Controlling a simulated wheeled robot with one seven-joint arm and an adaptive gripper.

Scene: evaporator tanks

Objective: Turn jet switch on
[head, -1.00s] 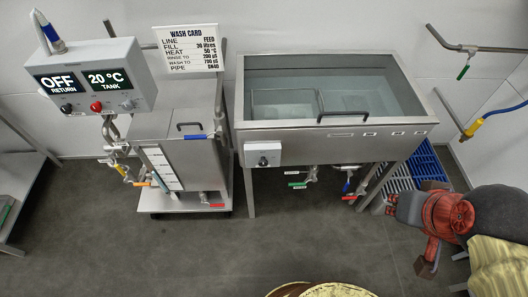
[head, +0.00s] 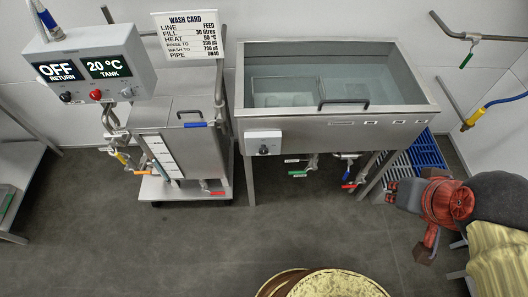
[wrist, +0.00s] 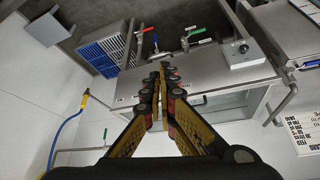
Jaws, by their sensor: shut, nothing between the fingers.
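A small white switch box with a dark round knob (head: 264,150), possibly the jet switch, is on the front left of the steel wash tank (head: 300,133). Its label is too small to read. The same knob box (wrist: 243,50) shows in the wrist view, upper right of my fingers. My gripper (wrist: 164,70) is shut and empty, with its fingertips seen in front of the tank face and apart from the knob. In the head view my arm is at the lower right; the fingertips are not clear there.
Valves with coloured handles (head: 348,175) hang under the tank. A blue crate (head: 428,152) stands right of it. The floor in front is clear, except a gold round object (head: 320,284).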

